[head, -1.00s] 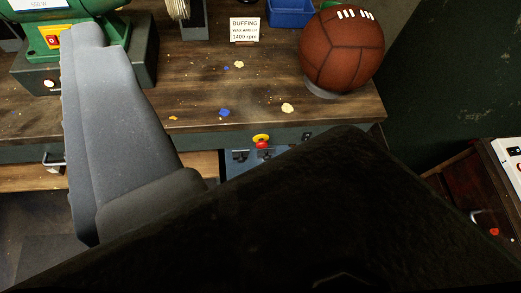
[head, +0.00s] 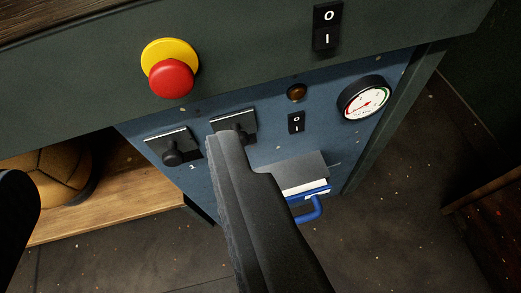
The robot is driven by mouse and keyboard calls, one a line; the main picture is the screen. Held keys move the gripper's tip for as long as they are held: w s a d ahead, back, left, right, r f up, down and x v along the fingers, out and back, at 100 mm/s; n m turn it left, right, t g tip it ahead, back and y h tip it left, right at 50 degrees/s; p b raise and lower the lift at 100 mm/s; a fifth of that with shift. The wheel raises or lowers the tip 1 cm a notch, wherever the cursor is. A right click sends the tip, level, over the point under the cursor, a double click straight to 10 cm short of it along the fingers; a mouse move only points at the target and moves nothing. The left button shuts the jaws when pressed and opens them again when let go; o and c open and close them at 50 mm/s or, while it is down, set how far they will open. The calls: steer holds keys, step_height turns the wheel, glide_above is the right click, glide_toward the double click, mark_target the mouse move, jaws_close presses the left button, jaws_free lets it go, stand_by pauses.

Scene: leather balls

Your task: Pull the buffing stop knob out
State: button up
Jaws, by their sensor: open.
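The buffing stop knob (head: 170,79) is a red mushroom button on a round yellow base. It sits on the dark green front edge of the bench, in the upper left of the head view. My gripper (head: 122,165) is open. One finger stands in the middle of the picture, and the other shows as a dark shape at the lower left edge. The knob appears above the gap between the fingers, and neither finger covers it. The gap looks empty.
A blue panel below holds two black levers (head: 172,150), a small rocker switch (head: 296,123), a brown lamp (head: 296,92) and a gauge (head: 364,100). A larger rocker switch (head: 327,27) is right of the knob. A blue handle (head: 309,208) juts out. A tan ball (head: 48,175) sits on the wooden shelf.

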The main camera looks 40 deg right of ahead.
mark_target(173, 83)
steer(key=b+x, duration=0.1)
steer(key=x, duration=0.3)
steer(key=f+b+x, duration=0.1)
steer(key=x, duration=0.4)
steer(key=s+b+x, duration=0.1)
steer(key=x, duration=0.4)
steer(key=shift+d+f, duration=0.4)
steer(key=shift+f, duration=0.05)
